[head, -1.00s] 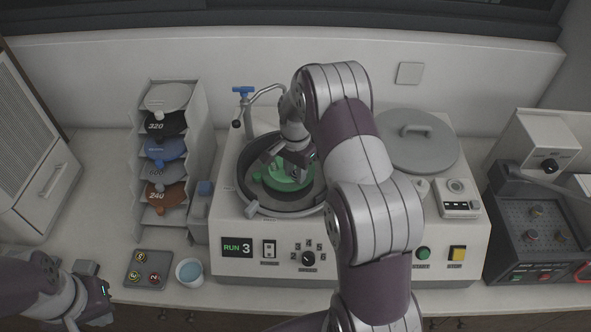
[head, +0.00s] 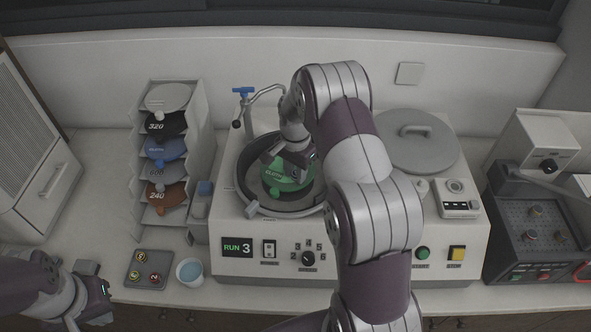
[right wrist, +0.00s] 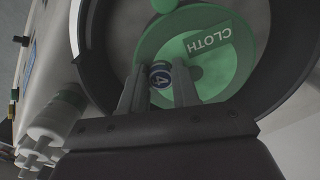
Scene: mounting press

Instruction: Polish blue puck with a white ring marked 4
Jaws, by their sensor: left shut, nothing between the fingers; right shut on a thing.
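The blue puck with a white ring marked 4 (right wrist: 160,76) shows between the fingers of my right gripper in the right wrist view. My right gripper (head: 286,172) is shut on it inside the polisher's bowl, at the green cloth disc (head: 270,177). The disc, labelled CLOTH, also shows in the right wrist view (right wrist: 222,72). I cannot tell whether the puck touches the cloth. In the head view the puck is hidden by the gripper. My left gripper (head: 106,300) is shut and empty at the lower left, near the counter's front edge.
The polisher (head: 340,265) display reads RUN 3. A blue-handled tap (head: 243,92) is beside the bowl.

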